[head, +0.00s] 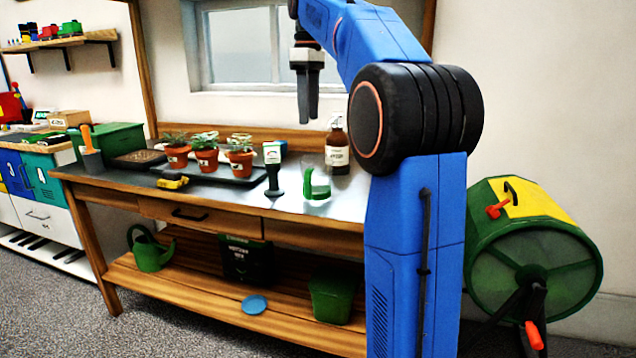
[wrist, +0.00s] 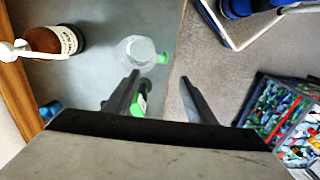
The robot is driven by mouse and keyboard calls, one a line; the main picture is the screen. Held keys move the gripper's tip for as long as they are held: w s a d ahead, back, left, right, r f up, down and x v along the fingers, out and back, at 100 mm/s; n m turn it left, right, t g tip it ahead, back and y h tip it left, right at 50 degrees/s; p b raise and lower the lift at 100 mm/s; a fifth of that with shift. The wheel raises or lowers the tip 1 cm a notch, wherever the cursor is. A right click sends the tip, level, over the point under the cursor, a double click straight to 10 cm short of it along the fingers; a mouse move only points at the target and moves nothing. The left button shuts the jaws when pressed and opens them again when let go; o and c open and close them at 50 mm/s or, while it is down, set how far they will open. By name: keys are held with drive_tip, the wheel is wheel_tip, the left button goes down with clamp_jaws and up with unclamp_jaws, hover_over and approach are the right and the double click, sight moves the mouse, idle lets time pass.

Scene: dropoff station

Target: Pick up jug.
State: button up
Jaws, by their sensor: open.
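The jug (head: 317,184) is small and clear, with a green handle and base. It stands upright on the grey bench top near the front edge. In the wrist view the jug (wrist: 136,50) shows from above, its green part at its right. It lies beyond the fingertips and a little to the left. My gripper (head: 308,118) is open and empty, pointing down well above the bench.
A brown bottle (head: 337,150) stands behind the jug, and a soil meter (head: 273,172) stands to its left. Potted plants (head: 208,158) sit on a black tray further left. A green watering can (head: 151,252) is on the lower shelf. Right of the bench is a green drum (head: 530,258).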

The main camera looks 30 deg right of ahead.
sight(309, 168)
wheel_tip(309, 168, down, 16)
drive_tip(key=shift+s+a+f, duration=0.1)
drive_tip(key=shift+f, duration=0.15)
idle(0.5)
clamp_jaws()
